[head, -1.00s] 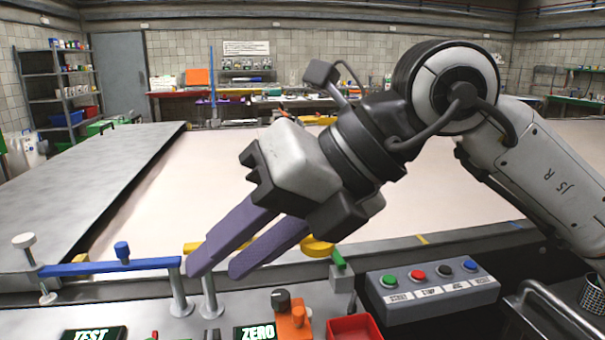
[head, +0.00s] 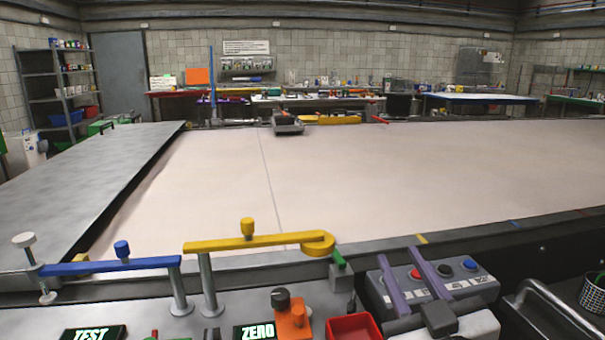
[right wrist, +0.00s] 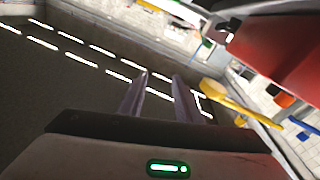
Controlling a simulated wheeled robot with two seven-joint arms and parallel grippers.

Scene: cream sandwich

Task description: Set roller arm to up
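A yellow bar (head: 215,244) with a knob and a round right end lies level on a post at the front edge of the work surface. A blue bar (head: 110,267) with a knob lies level to its left. Neither is labelled, so I cannot tell which is the roller arm. My right gripper (head: 399,253) is right of the yellow bar, in front of the button box. Its purple fingers are apart with nothing between them. In the right wrist view, the fingers (right wrist: 161,77) point up, with the yellow bar (right wrist: 242,106) to their right. My left gripper is not in view.
The grey button box (head: 470,283) is partly hidden by my right gripper. The wide pale surface (head: 340,180) behind is mostly clear.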

